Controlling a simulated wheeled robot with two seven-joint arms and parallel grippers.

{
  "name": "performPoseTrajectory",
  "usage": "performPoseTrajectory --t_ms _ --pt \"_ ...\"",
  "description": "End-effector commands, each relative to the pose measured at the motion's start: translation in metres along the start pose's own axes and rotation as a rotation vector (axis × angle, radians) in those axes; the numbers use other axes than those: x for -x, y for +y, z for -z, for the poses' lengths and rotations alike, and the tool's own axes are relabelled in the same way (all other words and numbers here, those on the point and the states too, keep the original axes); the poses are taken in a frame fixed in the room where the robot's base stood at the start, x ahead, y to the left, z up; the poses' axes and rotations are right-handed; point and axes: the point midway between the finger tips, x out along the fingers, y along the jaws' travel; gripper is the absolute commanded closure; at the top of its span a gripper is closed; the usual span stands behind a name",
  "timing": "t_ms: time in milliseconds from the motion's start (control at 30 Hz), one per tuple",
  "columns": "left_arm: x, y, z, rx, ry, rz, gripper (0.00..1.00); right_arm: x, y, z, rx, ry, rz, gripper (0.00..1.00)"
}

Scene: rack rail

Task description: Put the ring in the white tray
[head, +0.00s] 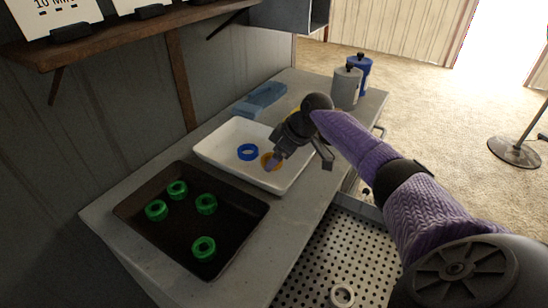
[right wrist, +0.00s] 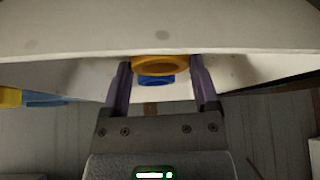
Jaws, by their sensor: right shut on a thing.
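An orange ring (head: 268,162) is between the fingers of my right gripper (head: 274,158), at the right part of the white tray (head: 225,163). The right wrist view shows the orange ring (right wrist: 160,65) between the two purple fingers (right wrist: 161,80), which are shut on it. I cannot tell whether the ring touches the tray floor. A blue ring (head: 248,152) lies in the white tray, left of the orange one; it also shows behind it in the right wrist view (right wrist: 157,80). My left gripper is not in view.
A dark tray (head: 240,232) with several green rings (head: 206,204) sits nearer on the grey bench. A blue object (head: 260,98), a grey canister (head: 346,88) and a blue canister (head: 362,72) stand farther back. A pale ring (head: 342,295) lies on the perforated surface below.

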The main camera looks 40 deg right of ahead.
Motion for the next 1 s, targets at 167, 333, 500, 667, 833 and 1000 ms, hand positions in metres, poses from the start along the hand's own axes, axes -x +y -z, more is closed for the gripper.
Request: performPoseTrajectory --t_ms 167,333,500,667,833,1000 --pt "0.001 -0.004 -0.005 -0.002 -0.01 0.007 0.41 0.001 0.0 0.001 0.001 0.0 0.0 0.81" --pt "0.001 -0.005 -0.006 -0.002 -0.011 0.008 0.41 -0.001 0.0 0.0 0.001 0.0 0.0 0.01" --pt "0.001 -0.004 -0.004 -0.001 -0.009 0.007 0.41 -0.001 0.0 0.0 0.001 0.0 0.0 0.0" --pt "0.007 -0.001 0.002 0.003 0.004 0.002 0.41 0.014 0.0 0.002 0.002 -0.001 -0.002 0.0" --pt "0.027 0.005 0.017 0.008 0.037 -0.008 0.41 0.064 0.001 0.003 0.004 -0.001 -0.004 0.0" --pt "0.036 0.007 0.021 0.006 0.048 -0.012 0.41 0.104 0.0 0.002 0.003 -0.001 -0.003 0.0"
